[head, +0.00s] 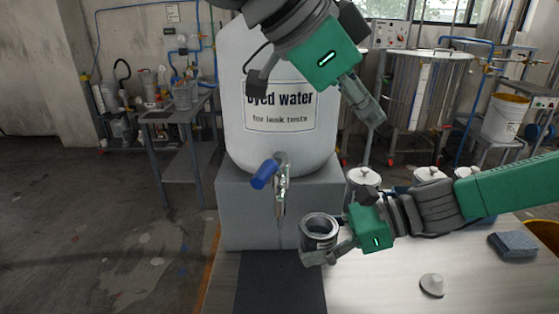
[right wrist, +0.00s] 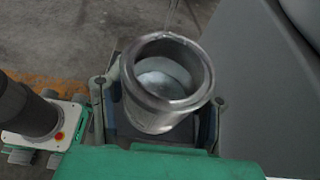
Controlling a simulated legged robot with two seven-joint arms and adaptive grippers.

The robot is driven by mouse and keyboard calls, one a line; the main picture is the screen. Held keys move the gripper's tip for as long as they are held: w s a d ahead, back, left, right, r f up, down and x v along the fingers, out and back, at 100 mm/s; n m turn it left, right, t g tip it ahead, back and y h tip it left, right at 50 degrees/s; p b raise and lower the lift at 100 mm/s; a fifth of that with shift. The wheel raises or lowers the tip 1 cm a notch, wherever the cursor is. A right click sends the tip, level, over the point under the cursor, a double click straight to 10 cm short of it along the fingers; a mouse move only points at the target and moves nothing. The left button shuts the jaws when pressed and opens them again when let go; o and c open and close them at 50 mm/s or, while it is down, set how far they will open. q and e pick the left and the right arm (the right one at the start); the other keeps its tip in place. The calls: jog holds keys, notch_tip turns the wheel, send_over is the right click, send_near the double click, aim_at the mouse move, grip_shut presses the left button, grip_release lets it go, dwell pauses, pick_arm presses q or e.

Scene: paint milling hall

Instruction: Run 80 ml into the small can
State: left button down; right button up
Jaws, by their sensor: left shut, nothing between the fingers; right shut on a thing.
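The white container (head: 240,140) labelled "Dyed water, for leak tests" stands on a grey block (head: 245,215). Its metal tap (head: 281,190) has a blue handle (head: 265,174) turned out to the left. A faint thin line shows below the spout; I cannot tell if it is liquid. The small metal can (head: 319,229) is upright in my right gripper (head: 330,254), to the right of the spout. In the right wrist view the open can (right wrist: 168,85) has a pale, shiny inside; its level is unclear. My left gripper (head: 374,114) is shut and empty, right of the container.
A dark mat (head: 282,285) lies on the pale bench in front of the block. A grey lid-like disc (head: 432,285) and a blue-grey sponge (head: 514,244) lie to the right. White-lidded cans (head: 363,177) stand behind my right arm.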

aim_at(271, 167)
pick_arm(q)
jog(key=a+r+m+g+y, duration=0.3)
jog(key=a+g+y, duration=0.1)
jog(key=a, duration=0.6)
jog(key=a+x, duration=0.1)
jog(key=x, duration=1)
pick_arm(e)
jog(key=shift+a, duration=0.15)
pick_arm(q)
jog(key=shift+m, duration=0.3)
jog(key=a, duration=0.1)
jog(key=w+a, duration=0.1)
jog(key=a, duration=0.2)
jog(key=shift+w, duration=0.35)
jog(key=shift+d, duration=0.2)
pick_arm(e)
jog(key=shift+d, duration=0.25)
